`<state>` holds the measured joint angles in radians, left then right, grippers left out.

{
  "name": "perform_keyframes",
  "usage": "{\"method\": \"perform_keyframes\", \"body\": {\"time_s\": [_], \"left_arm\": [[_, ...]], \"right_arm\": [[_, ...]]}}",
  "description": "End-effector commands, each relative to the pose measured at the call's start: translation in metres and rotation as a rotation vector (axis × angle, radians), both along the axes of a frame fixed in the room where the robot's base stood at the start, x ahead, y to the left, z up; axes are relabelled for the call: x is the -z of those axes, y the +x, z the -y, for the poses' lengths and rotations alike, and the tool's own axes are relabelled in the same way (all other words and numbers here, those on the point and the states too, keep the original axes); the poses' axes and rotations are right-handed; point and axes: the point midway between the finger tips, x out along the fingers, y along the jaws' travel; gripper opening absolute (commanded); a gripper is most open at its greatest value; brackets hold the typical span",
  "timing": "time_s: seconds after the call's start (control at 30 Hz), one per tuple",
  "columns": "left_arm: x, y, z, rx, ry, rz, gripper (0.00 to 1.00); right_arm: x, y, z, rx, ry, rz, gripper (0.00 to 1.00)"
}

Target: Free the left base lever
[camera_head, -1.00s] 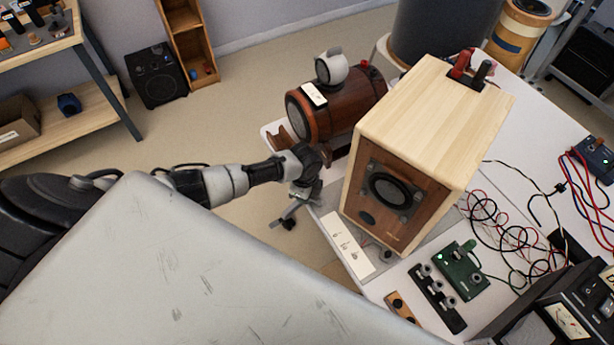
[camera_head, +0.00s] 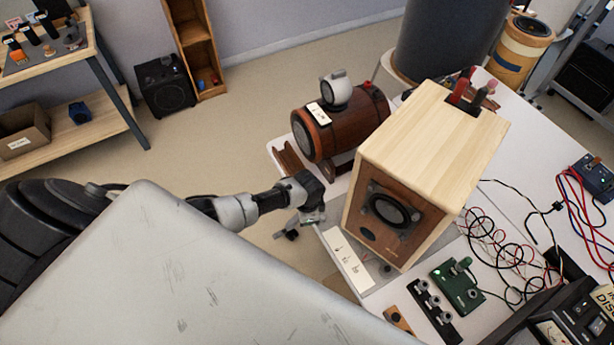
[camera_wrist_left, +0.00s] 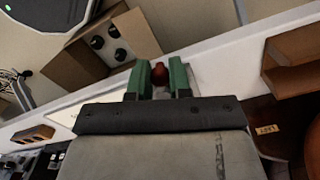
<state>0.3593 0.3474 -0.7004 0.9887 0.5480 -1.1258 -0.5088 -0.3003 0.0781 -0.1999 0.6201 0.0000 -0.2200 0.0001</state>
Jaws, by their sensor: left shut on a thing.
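My left gripper (camera_head: 313,216) is at the near left edge of the white table, beside the wooden speaker box (camera_head: 440,130). In the left wrist view its two green fingers (camera_wrist_left: 158,80) stand on either side of a small dark red knob (camera_wrist_left: 158,73), which looks like the lever's end. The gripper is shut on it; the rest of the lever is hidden. In the head view the gripper and arm cover the lever. My right gripper is in neither view.
A brown barrel-shaped speaker (camera_head: 340,125) stands behind the gripper. A white label card (camera_head: 347,258), a green box (camera_head: 457,284) and loose cables crowd the table. An open cardboard box (camera_wrist_left: 90,60) lies beyond the table edge in the wrist view.

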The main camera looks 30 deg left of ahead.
Motion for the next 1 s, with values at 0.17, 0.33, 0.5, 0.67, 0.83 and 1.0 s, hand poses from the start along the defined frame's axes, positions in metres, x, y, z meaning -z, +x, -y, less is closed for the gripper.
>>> {"method": "perform_keyframes", "body": {"time_s": [0.17, 0.33, 0.5, 0.67, 0.83, 1.0], "left_arm": [[-0.001, 0.001, 0.000, -0.008, 0.001, 0.002, 0.00], [-0.001, 0.001, 0.000, -0.007, 0.000, 0.003, 0.00], [-0.001, 0.001, 0.000, -0.006, 0.000, 0.003, 0.36], [-0.001, 0.001, 0.000, -0.005, 0.000, 0.001, 0.45], [-0.001, 0.000, 0.000, -0.005, -0.001, 0.001, 0.45], [-0.014, 0.001, 0.000, -0.005, -0.002, 0.003, 0.45]], "right_arm": [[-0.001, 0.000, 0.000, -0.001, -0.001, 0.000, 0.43], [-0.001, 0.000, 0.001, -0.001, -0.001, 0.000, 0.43], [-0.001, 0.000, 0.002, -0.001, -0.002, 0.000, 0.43], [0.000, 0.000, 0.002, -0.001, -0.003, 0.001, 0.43], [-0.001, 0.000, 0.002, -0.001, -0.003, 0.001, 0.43], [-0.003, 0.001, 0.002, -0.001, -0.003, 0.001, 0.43]]}}
